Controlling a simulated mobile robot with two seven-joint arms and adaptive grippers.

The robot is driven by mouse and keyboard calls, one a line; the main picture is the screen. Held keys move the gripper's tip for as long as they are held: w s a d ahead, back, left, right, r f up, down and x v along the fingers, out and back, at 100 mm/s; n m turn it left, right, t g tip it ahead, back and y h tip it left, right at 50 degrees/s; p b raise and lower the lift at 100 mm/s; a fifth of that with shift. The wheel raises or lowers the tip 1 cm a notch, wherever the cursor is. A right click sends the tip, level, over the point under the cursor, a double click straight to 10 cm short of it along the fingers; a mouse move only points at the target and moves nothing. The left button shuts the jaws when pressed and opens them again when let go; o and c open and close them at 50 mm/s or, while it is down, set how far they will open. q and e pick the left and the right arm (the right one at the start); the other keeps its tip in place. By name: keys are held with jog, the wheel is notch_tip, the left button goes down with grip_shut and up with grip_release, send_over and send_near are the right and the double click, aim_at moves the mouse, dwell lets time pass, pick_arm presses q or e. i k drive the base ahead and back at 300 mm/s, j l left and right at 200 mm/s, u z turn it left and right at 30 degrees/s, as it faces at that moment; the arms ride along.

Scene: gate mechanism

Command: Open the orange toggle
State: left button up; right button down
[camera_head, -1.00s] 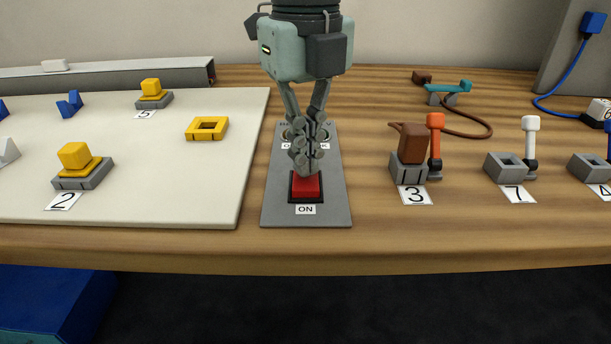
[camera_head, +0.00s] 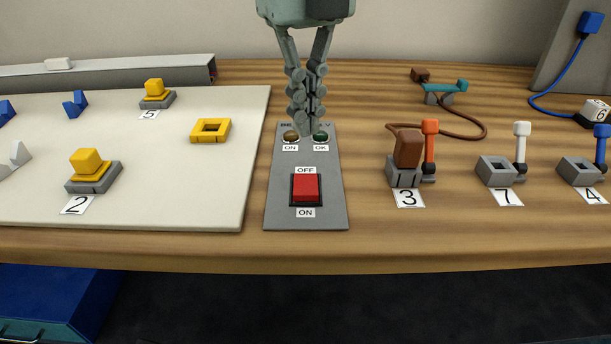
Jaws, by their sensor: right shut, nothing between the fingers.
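The orange toggle (camera_head: 430,145) stands upright on the right side of the grey block marked 3, with a brown block (camera_head: 408,148) set in that block's socket. My right gripper (camera_head: 314,132) is shut and empty, pointing down over the far end of the grey switch panel (camera_head: 334,195), left of the orange toggle and well apart from it. The red rocker switch (camera_head: 306,187) lies nearer, between its OFF and ON labels. My left gripper is not in view.
A white toggle (camera_head: 521,145) by block 7 and a blue toggle (camera_head: 600,145) by block 4 stand further right. A brown cable (camera_head: 470,136) curves behind the orange toggle. A pale board (camera_head: 170,204) with yellow and blue pieces covers the left. Bare wood separates the panel from block 3.

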aim_at(430, 127)
jog(key=k, duration=1.5)
